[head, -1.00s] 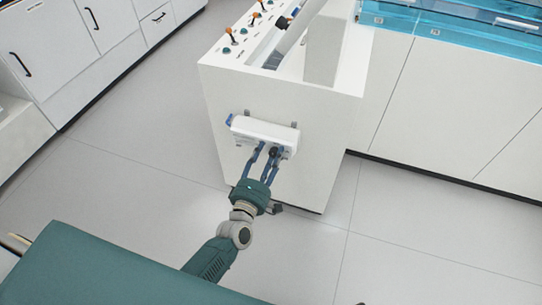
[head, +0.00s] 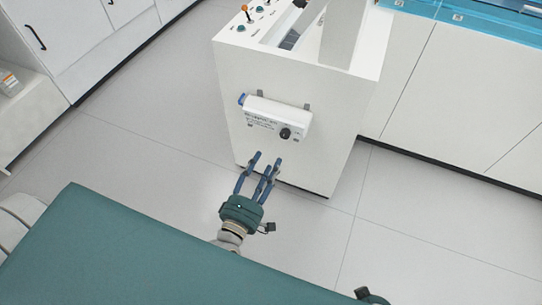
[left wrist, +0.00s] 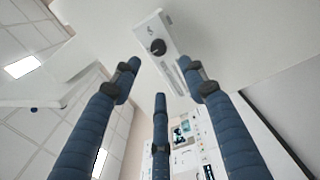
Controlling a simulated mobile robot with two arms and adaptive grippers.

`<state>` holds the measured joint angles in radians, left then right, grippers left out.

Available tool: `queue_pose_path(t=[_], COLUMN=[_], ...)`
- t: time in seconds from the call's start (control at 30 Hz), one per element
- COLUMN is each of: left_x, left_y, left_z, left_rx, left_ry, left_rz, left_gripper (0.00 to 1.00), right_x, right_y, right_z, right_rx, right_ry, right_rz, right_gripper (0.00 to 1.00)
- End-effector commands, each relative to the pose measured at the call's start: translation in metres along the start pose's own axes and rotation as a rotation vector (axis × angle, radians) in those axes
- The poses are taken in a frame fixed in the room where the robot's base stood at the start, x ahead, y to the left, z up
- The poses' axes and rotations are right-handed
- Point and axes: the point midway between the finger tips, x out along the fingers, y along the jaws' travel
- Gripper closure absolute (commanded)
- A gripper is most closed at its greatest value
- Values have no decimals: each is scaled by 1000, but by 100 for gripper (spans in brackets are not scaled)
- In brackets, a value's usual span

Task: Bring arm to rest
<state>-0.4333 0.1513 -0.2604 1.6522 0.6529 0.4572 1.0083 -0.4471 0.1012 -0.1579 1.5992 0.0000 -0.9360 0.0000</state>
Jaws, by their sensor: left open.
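My left gripper (head: 264,166) has blue fingers and a green palm. It is open and empty, in front of and below a white box with a black knob (head: 276,117). The box is fixed to the end panel of a white cabinet (head: 235,80), and the fingers look clear of it. In the left wrist view the open fingers (left wrist: 160,90) are spread, and the box (left wrist: 158,38) shows beyond them with its dark knob. The lower part of my left arm is hidden behind my green body.
Orange-handled levers (head: 246,12) stand on top of the cabinet. A long white counter (head: 455,85) with blue glass above runs to the right. White drawers (head: 65,35) line the far left. The grey floor (head: 145,125) between them is free.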

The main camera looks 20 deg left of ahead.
Motion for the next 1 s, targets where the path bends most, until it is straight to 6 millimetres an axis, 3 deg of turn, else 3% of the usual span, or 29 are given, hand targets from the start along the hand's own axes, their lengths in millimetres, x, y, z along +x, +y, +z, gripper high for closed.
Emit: queue_pose_path(t=[0.57, 0.67, 0.77, 0.87, 1.0], left_x=[-3, -3, -6, -21, -67], left_y=[0, -7, -34, -86, -169], left_z=[0, 5, 21, 42, 50], left_rx=[1, 37, 172, 421, 816], left_ry=[-1, -21, -96, -243, -509], left_rz=[0, -25, -116, -272, -518], left_gripper=[57, 57, 57, 57, 57], right_x=[0, 0, 0, 0, 0], right_y=[0, 0, 0, 0, 0], right_z=[0, 0, 0, 0, 0], right_rx=[0, 0, 0, 0, 0], right_ry=[0, -1, -1, 0, 0], right_rz=[0, -1, -1, 0, 0], right_gripper=[57, 57, 57, 57, 57])
